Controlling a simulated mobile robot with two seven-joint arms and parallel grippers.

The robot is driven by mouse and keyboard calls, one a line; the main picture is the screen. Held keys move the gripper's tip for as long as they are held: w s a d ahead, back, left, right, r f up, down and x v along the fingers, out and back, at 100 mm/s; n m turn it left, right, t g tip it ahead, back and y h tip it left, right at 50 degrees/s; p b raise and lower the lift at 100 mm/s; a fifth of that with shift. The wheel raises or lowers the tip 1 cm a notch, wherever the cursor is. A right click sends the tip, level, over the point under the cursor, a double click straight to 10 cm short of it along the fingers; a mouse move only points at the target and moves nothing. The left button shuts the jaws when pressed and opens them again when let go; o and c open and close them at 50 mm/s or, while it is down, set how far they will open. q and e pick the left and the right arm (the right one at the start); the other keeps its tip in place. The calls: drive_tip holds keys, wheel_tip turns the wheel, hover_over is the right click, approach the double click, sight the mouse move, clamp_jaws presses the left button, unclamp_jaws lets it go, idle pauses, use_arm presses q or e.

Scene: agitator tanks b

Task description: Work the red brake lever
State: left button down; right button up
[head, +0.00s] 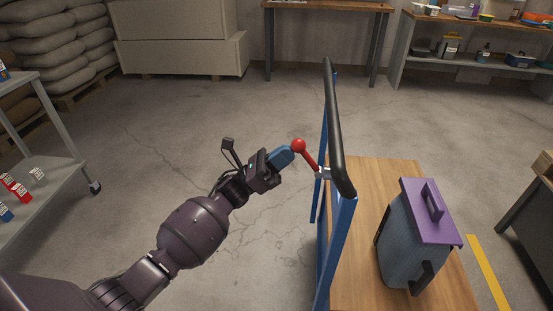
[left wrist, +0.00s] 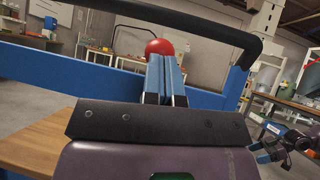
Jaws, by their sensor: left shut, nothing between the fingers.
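The red brake lever (head: 309,157) has a round red knob and a short red stem. It is mounted on the blue frame (head: 343,235) of a cart, just below the black handlebar (head: 334,120), and its knob leans out to the left. My left gripper (head: 287,155) is shut with nothing between its blue fingers. Its fingertips are right beside the knob, and I cannot tell whether they touch it. In the left wrist view the knob (left wrist: 160,47) shows just beyond the shut fingertips (left wrist: 163,62). My right gripper is not clearly seen in the head view; part of a dark gripper (left wrist: 285,145) shows in the left wrist view.
A grey bin with a purple lid (head: 430,210) stands on the cart's wooden deck (head: 365,280). A grey shelf trolley (head: 50,190) is at the left. A workbench (head: 328,6) and shelves (head: 470,60) stand at the back. The floor left of the cart is clear.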

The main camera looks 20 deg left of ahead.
sight(294, 144)
use_arm(q)
drive_tip(key=shift+w+d+r+m+g+y+p, duration=0.1)
drive_tip(key=shift+d+r+m+g+y+p, duration=0.2)
drive_tip(key=shift+r, duration=0.35)
drive_tip(key=shift+d+r+m+g+y+p, duration=0.1)
drive_tip(key=shift+r+m+g+y+p, duration=0.1)
drive_tip(key=shift+r+g+y+p, duration=0.3)
drive_tip(key=shift+w+d+r+m+g+y+p, duration=0.2)
drive_tip(key=shift+d+r+m+g+y+p, duration=0.1)
drive_tip(key=shift+d+r+g+y+p, duration=0.55)
drive_tip(key=shift+w+d+f+y, duration=0.15)
drive_tip(key=shift+d+y, duration=0.15)
drive_tip(key=shift+y, duration=0.35)
drive_tip(key=shift+d, duration=0.25)
drive_tip(key=shift+w+d, duration=0.15)
drive_tip(key=shift+d, duration=0.2)
use_arm(e)
drive_tip(key=shift+w+a+r+t, duration=0.1)
drive_tip(key=shift+w+r+t, duration=0.1)
drive_tip(key=shift+r, duration=0.75)
drive_tip(key=shift+w+a+r+t, duration=0.1)
drive_tip(key=shift+w+r+t, duration=0.1)
drive_tip(key=shift+r, duration=0.75)
drive_tip(key=shift+d, duration=0.15)
